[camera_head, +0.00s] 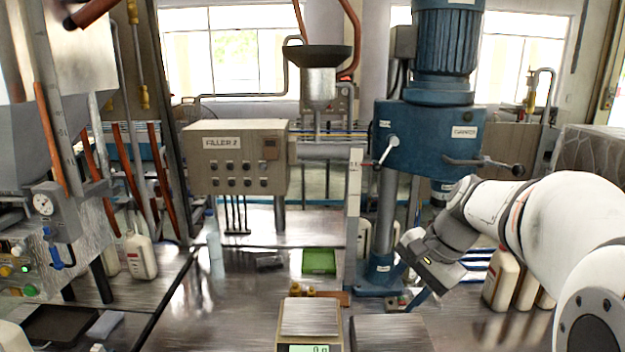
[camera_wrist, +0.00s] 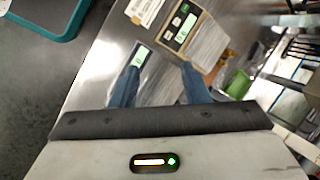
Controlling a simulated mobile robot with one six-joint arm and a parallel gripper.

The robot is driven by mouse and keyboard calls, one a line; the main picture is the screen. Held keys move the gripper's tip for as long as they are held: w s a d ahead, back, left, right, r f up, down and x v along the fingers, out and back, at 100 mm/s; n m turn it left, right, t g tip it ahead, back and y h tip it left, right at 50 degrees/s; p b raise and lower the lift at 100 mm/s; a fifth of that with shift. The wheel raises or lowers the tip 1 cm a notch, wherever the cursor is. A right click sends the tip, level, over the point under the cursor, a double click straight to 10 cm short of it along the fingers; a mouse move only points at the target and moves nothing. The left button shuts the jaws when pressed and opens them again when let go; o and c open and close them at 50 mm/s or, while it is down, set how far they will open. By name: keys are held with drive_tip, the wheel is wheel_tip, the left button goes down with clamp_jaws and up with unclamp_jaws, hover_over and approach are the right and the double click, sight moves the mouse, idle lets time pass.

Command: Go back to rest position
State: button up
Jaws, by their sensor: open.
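My gripper (camera_head: 406,287) is at the right of the head view, tilted down over the metal table, beside the foot of the blue capping machine (camera_head: 430,135). Its two blue fingers are apart. In the wrist view the gripper (camera_wrist: 160,80) has both fingers spread, with only table surface and a scale display between them; nothing is held. My white arm reaches in from the right edge. A scale (camera_head: 309,320) with an empty plate and a lit green display stands at the front middle of the table.
A second flat plate (camera_head: 390,334) lies right of the scale. A green tray (camera_head: 319,262) sits behind it. The Filler 2 box (camera_head: 238,160) stands at centre left. White bottles (camera_head: 502,283) stand right of the capper, and another bottle (camera_head: 141,257) stands at the left.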

drive_tip(key=s+a+f+n+h, duration=0.1)
drive_tip(key=s+f+n+h, duration=0.1)
drive_tip(key=s+n, duration=0.3)
drive_tip(key=s+f+n+t+h+b, duration=0.1)
drive_tip(key=s+f+n, duration=0.4)
drive_tip(key=s, duration=0.6)
drive_tip(key=shift+a+h, duration=0.4)
drive_tip(key=shift+h, duration=0.4)
drive_tip(key=shift+s, duration=0.1)
